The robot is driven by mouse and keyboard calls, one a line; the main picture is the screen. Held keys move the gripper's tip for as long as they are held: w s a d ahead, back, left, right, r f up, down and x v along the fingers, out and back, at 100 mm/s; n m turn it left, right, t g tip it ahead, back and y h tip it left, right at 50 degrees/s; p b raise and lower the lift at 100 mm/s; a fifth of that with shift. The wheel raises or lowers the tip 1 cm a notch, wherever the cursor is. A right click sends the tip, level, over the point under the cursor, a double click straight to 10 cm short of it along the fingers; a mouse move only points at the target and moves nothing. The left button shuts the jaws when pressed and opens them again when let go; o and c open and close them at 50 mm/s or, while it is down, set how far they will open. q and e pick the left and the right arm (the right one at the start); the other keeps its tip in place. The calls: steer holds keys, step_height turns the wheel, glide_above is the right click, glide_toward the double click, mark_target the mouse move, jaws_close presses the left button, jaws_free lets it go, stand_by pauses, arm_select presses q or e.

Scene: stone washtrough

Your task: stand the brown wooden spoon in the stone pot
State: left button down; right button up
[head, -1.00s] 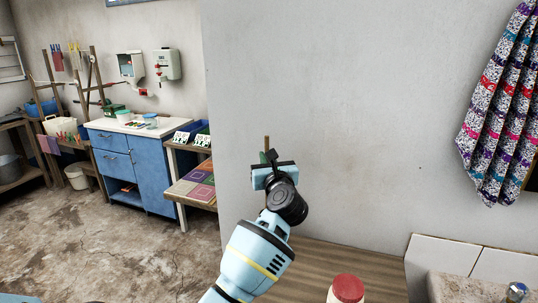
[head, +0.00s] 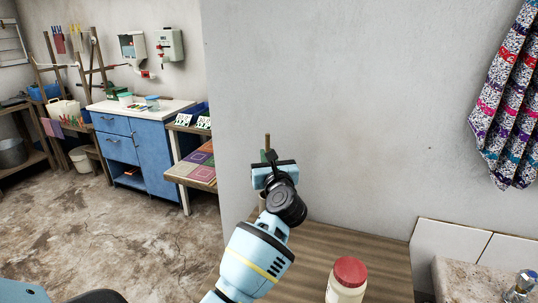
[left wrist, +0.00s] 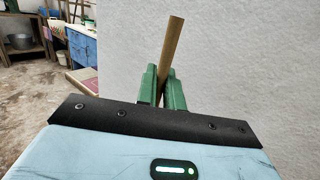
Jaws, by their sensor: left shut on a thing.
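My left gripper (head: 268,157) is shut on the brown wooden spoon, holding it up in front of the white wall. The spoon's handle (head: 267,141) sticks up above the jaws. In the left wrist view the handle (left wrist: 172,45) rises from between the green fingers (left wrist: 161,88), tilted a little to the right. The spoon's lower part is mostly hidden by the gripper and wrist. I cannot make out the stone pot in either view. A small pale patch below the gripper is too covered to identify. My right gripper is not in view.
A wooden counter (head: 325,250) lies below my left arm. A jar with a red lid (head: 348,273) stands on it, right of the arm. A stone basin edge (head: 470,280) with a tap (head: 524,284) is at lower right. A patterned towel (head: 508,100) hangs on the wall.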

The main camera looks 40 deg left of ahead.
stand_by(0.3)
arm_select(q)
steer(key=c, duration=1.5)
jaws_free()
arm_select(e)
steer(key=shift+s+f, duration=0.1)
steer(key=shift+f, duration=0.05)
arm_select(q)
steer(key=shift+o, duration=0.2)
steer(key=shift+d+f, duration=0.1)
steer(key=r+v, duration=0.1)
steer(key=v, duration=0.6)
steer(key=shift+s+d+f+b, duration=0.2)
steer(key=shift+s+f+b, duration=0.15)
steer(key=shift+f, duration=0.15)
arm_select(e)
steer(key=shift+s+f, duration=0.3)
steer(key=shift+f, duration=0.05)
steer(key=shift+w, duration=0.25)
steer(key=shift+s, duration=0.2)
